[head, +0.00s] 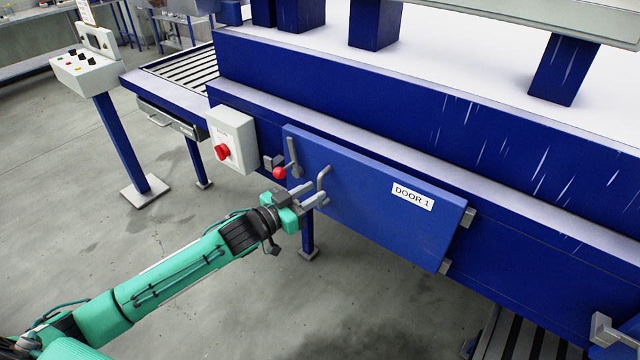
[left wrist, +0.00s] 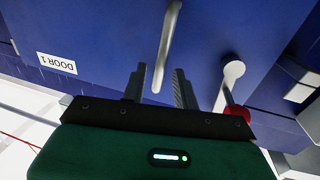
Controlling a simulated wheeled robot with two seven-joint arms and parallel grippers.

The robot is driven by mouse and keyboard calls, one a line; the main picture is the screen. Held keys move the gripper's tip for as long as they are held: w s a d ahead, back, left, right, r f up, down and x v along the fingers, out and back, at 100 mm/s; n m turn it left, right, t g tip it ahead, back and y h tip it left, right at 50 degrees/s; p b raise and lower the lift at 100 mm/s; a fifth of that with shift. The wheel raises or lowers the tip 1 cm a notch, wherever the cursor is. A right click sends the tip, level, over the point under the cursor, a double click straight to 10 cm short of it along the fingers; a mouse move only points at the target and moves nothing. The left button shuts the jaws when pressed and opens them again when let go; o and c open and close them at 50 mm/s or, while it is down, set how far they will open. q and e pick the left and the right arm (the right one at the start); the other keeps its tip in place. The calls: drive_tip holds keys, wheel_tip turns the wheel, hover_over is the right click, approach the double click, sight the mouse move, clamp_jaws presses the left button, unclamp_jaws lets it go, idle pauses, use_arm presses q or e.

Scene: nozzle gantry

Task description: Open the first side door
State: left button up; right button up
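The blue side door (head: 375,205) carries a "DOOR 1" label (head: 412,196) and looks flat against the machine's side. A grey bar handle (head: 324,178) stands out near its left end. Left of it is a grey latch lever (head: 293,155) with a red knob (head: 279,173). My left gripper (head: 312,196) is at the handle, fingers apart. In the left wrist view, the handle (left wrist: 169,45) reaches down between the open fingertips (left wrist: 157,78), with gaps visible on both sides. The red knob (left wrist: 238,112) is partly hidden by the gripper body there. My right gripper is out of view.
A control pedestal (head: 92,70) and a roller conveyor (head: 185,68) stand farther left. Grey hinges (head: 467,217) show at the door's right edge. The floor in front is clear.

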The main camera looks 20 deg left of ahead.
sight(320, 204)
use_arm(q)
drive_tip(key=shift+p+x, duration=0.3)
drive_tip(key=shift+x, duration=1.4)
clamp_jaws()
